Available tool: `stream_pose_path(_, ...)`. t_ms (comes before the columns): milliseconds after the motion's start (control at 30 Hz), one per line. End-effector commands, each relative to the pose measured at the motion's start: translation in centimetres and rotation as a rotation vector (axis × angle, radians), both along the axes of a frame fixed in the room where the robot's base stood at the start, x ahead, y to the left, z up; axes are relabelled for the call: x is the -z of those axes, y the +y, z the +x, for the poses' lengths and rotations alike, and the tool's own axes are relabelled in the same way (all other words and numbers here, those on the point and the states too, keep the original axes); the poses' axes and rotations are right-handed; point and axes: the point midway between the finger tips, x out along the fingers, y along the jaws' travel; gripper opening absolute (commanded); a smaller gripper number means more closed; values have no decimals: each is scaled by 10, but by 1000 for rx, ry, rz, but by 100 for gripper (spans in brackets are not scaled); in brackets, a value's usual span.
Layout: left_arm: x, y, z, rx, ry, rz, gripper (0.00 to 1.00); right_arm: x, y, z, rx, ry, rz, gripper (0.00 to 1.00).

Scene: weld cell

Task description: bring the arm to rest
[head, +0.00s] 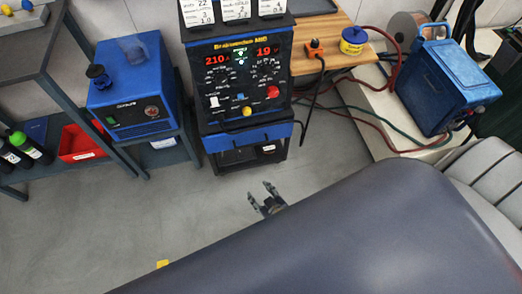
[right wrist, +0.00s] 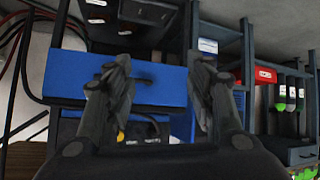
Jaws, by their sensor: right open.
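My right gripper (head: 267,198) shows in the head view just past the edge of my own large grey arm link, over the bare floor in front of the welding machine (head: 243,80). Its two fingers are apart with nothing between them. In the right wrist view the open fingers (right wrist: 163,95) frame the blue front panel (right wrist: 150,82) of a unit ahead. I cannot tell the distance from the fingers to that panel. My left gripper is not in view.
A blue cooler unit (head: 132,88) stands on a stand left of the welding machine. A red bin (head: 82,143) and dark bottles (head: 30,148) sit on a shelf at left. A blue wire feeder (head: 440,85) with hoses is at right.

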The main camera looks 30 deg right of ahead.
Motion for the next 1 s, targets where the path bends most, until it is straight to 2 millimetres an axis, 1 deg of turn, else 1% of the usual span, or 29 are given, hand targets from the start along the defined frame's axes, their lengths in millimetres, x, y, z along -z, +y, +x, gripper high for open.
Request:
stream_pose_path(267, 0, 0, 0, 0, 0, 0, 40, 0, 0, 0, 0, 1, 0, 50)
stream_pose_path(367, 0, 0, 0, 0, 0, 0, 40, 11, 1, -12, -11, 37, 5, 50)
stream_pose_path(467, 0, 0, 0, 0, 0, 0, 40, 39, 1, -46, -34, 137, 16, 50)
stream_pose_path(500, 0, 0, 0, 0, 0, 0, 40, 54, 0, -66, -45, 194, 21, 50)
stream_pose_path(567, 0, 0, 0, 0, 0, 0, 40, 77, -3, -101, -58, 293, 26, 50)
stream_pose_path(600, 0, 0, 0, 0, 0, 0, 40, 91, -6, -127, -62, 362, 28, 50)
stream_pose_path(667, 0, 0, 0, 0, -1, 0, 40, 110, -14, -164, -62, 462, 24, 50)
stream_pose_path(700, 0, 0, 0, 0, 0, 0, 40, 120, -20, -188, -61, 525, 18, 50)
stream_pose_path(767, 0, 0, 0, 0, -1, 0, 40, 132, -29, -222, -55, 611, 7, 50)
stream_pose_path(800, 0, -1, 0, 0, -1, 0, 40, 138, -36, -242, -48, 662, -2, 50)
stream_pose_path(900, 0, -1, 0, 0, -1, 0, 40, 147, -50, -281, -31, 758, -24, 50)
stream_pose_path(1000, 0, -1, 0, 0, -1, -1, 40, 151, -58, -303, -19, 810, -38, 50)
